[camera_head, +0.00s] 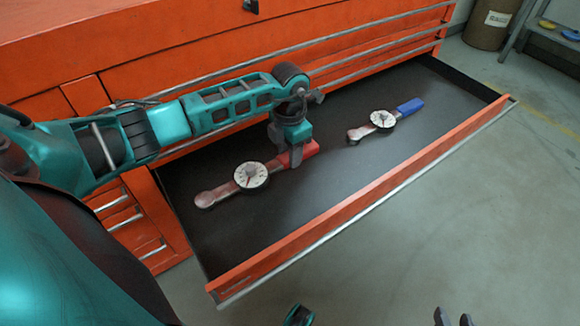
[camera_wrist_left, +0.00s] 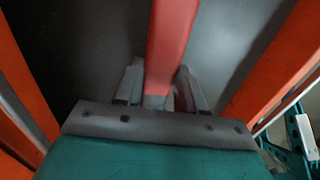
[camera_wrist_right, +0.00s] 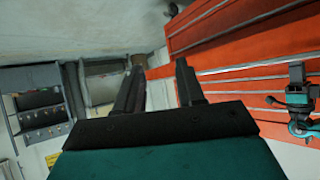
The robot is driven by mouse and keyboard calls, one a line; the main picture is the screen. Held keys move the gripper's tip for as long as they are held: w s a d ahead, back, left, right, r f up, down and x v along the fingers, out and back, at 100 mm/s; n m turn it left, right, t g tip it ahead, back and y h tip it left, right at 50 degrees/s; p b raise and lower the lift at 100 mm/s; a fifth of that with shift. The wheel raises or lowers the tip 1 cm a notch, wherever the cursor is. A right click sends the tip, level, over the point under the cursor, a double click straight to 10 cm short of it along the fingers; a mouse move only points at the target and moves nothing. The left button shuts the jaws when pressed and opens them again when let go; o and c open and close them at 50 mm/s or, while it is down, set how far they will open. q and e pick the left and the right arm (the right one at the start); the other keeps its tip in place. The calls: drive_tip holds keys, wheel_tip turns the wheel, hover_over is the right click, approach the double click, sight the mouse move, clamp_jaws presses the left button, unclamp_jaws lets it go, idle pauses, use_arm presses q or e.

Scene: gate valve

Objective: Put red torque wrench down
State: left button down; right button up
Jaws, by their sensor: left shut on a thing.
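The red torque wrench (camera_head: 220,191) has a round white dial and a red handle. It lies in, or just above, the open drawer's dark floor (camera_head: 310,205), at the left part. I cannot tell whether it touches the floor. My left gripper (camera_head: 290,160) is shut on its red handle, which also shows between the fingers in the left wrist view (camera_wrist_left: 172,45). A second wrench with a blue handle (camera_head: 409,106) lies in the drawer to the right. My right gripper (camera_head: 453,318) is at the bottom edge of the head view; its fingers stand apart and empty in the right wrist view (camera_wrist_right: 160,88).
The orange drawer front (camera_head: 365,198) with a metal rail bounds the drawer on the near side. The orange cabinet (camera_head: 170,40) rises behind. The drawer floor between the wrenches is clear. A brown drum (camera_head: 490,25) stands at the back right.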

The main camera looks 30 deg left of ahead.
sight(290, 174)
use_arm(q)
drive_tip(key=shift+f, duration=0.3)
drive_tip(key=shift+f+b, duration=0.65)
drive_tip(key=shift+f, duration=1.35)
drive_tip(key=c, duration=0.7)
unclamp_jaws()
use_arm(e)
drive_tip(key=shift+w+a, duration=0.25)
drive_tip(key=shift+a, duration=0.05)
use_arm(q)
drive_tip(key=shift+r, duration=0.1)
drive_tip(key=shift+r, duration=0.3)
wheel_tip(290, 174, up, 11)
drive_tip(key=p, duration=0.3)
drive_tip(key=shift+r, duration=0.1)
use_arm(e)
drive_tip(key=shift+s+d+r, duration=0.2)
drive_tip(key=shift+d+r, duration=0.25)
drive_tip(key=shift+r, duration=0.35)
